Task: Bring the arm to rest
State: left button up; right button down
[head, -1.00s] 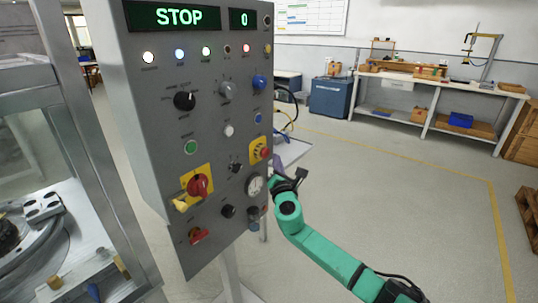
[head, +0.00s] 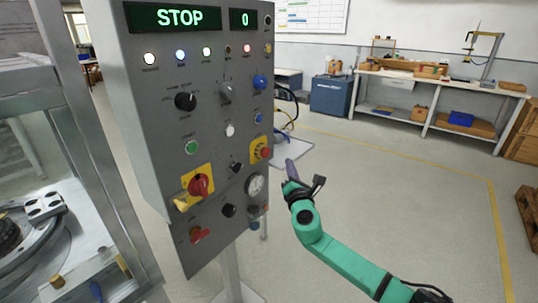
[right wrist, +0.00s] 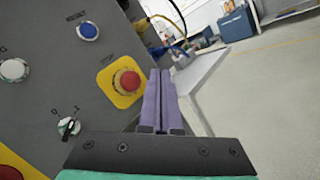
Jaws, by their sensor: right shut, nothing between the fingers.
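My right arm is green and comes in from the lower right in the head view. Its gripper (head: 291,170) is beside the right edge of the grey control panel (head: 150,120), apart from it as far as I can tell. In the right wrist view the purple fingers (right wrist: 159,95) are together with nothing between them. The red emergency button on its yellow plate (right wrist: 126,82) lies just left of the fingers there, and it also shows in the head view (head: 262,152). The panel display reads STOP and 0 (head: 180,17). My left gripper is not in view.
A machine frame with a glass guard (head: 30,90) stands at the left. A workbench (head: 437,80) and a blue cabinet (head: 331,96) are at the back. Hoses (head: 290,110) hang behind the panel. The floor (head: 400,180) at the right is clear, with a yellow line.

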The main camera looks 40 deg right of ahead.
jog(key=s+d+f+m+g+y+p, duration=0.15)
jog(key=s+f+m+g, duration=0.3)
jog(key=f, duration=1.25)
jog(key=s+f+m+g+y, duration=0.2)
jog(key=s+f+m+g, duration=0.3)
jog(key=f, duration=1.2)
jog(key=s+a+f+m+g+y, duration=0.2)
jog(key=s+a+f+m, duration=0.15)
jog(key=s+f, duration=0.5)
jog(key=s+a+f+m+g+y, duration=0.1)
jog(key=s+a+f+m+g, duration=0.1)
jog(key=s+a+f, duration=0.5)
jog(key=s+a+f+m+g+y, duration=0.1)
jog(key=s+a+f, duration=0.3)
jog(key=s, duration=0.5)
jog(key=s+a+f+m+g+y+p, duration=0.1)
jog(key=s+a+f+m, duration=0.3)
jog(key=s, duration=0.6)
jog(key=shift+s+a+m+g+y, duration=0.2)
jog(key=shift+a+m+g+y, duration=0.15)
jog(key=shift+y, duration=0.2)
jog(key=shift+w, duration=0.1)
